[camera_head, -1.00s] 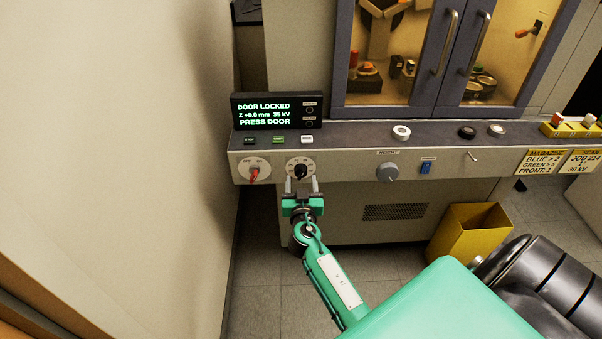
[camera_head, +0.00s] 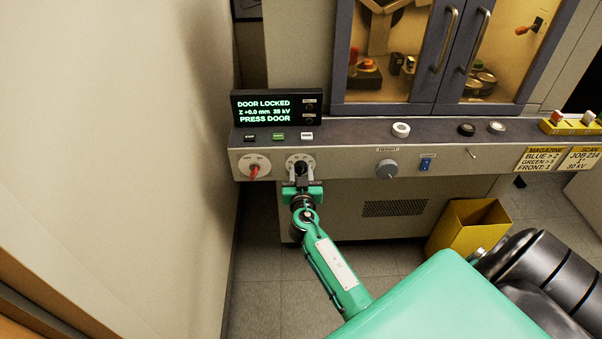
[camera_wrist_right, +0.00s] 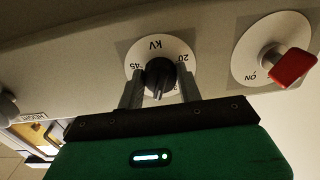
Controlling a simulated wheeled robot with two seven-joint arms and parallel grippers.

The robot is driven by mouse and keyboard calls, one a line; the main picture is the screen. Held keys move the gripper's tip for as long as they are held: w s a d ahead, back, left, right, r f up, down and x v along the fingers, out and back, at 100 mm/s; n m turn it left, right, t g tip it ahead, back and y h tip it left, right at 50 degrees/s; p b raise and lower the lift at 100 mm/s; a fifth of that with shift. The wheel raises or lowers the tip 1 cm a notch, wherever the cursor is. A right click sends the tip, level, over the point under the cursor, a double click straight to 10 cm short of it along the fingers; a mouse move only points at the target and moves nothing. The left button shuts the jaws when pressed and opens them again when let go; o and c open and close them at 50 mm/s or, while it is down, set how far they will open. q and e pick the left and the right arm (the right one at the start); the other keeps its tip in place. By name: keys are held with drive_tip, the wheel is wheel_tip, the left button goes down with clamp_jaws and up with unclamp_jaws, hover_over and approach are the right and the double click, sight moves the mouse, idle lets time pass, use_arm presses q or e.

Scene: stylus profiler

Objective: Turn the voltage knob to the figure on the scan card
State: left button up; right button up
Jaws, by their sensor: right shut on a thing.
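The voltage knob (camera_head: 300,161) is a black knob on a white round dial on the console front. In the right wrist view the knob (camera_wrist_right: 160,75) sits on a dial marked KV, with 20 and 45 readable. My right gripper (camera_head: 301,178) is at the knob, its two fingers on either side; the wrist view shows the gripper (camera_wrist_right: 160,90) shut on it. The display (camera_head: 276,108) reads DOOR LOCKED, Z +0.0 mm, about 35 kV, PRESS DOOR. The scan card (camera_head: 578,160) reads JOB 214 and 30 kV. My left gripper is not in view.
A red switch (camera_head: 254,170) on a white dial is just left of the knob. Three buttons (camera_head: 278,136) lie above. A yellow bin (camera_head: 468,228) stands on the floor.

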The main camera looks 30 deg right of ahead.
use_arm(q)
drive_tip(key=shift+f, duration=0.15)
use_arm(e)
drive_tip(key=shift+f, duration=0.1)
drive_tip(key=shift+n+b, duration=0.4)
drive_tip(key=n+b, duration=0.1)
drive_tip(key=n, duration=0.2)
drive_tip(key=shift+n+b, duration=0.35)
drive_tip(key=shift+n, duration=1.15)
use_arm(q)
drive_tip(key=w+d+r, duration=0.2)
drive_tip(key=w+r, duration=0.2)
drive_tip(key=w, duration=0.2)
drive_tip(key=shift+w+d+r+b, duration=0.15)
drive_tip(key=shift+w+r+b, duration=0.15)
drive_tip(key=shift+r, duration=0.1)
use_arm(e)
drive_tip(key=shift+n, duration=0.9)
drive_tip(key=o, duration=1)
drive_tip(key=shift+s, duration=0.1)
